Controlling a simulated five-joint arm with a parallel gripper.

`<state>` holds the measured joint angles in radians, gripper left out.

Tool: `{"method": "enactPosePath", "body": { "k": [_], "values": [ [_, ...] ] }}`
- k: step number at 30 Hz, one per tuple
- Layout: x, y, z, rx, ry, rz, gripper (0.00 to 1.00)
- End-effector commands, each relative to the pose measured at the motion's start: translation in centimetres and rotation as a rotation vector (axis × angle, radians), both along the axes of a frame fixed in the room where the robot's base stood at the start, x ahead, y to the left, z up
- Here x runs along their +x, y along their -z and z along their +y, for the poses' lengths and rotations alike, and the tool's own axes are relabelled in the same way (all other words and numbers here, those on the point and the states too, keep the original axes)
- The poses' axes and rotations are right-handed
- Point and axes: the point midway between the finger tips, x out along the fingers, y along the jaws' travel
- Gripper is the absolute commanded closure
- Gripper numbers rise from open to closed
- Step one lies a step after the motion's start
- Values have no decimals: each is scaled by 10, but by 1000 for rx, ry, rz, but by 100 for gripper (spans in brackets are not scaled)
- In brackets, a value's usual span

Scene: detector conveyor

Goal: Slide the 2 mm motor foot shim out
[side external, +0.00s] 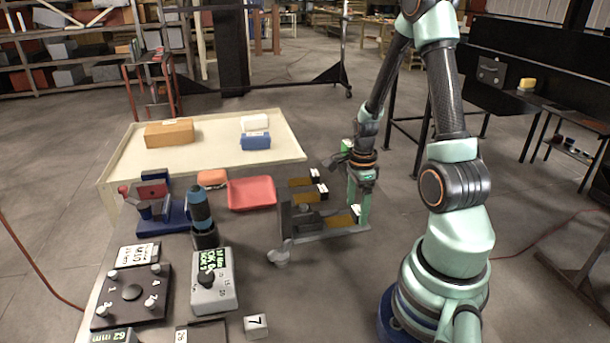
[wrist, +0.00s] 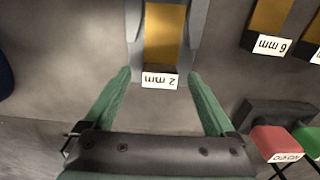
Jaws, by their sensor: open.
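The 2 mm shim is a brass-coloured strip (wrist: 165,32) lying in a grey slot, with a white "2 mm" label (wrist: 160,80) at its near end. In the side view the shim (side external: 340,220) is the lowest brass strip on a grey rack (side external: 318,236). My gripper (wrist: 160,73) is open, its two green fingers on either side of the label end, with a gap on both sides. In the side view my gripper (side external: 361,208) points down at the right end of that strip. Nothing is held.
A brass strip labelled 6 mm (wrist: 270,20) lies to the right in the wrist view, with another at the edge. Red (wrist: 275,138) and green (wrist: 306,140) labelled pieces are at lower right. A red tray (side external: 251,193) and blue-topped cylinder (side external: 200,208) stand left of the rack.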

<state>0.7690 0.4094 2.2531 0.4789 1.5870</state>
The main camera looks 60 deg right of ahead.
Motion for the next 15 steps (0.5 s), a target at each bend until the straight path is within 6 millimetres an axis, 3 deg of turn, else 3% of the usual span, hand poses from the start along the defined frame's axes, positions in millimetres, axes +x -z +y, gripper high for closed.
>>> {"method": "enactPosePath", "body": {
  "k": [8, 15],
  "values": [
    [1, -14, -1, -3, 0, -3, 10],
    [1, -55, -1, -6, 0, -6, 10]
  ]
}}
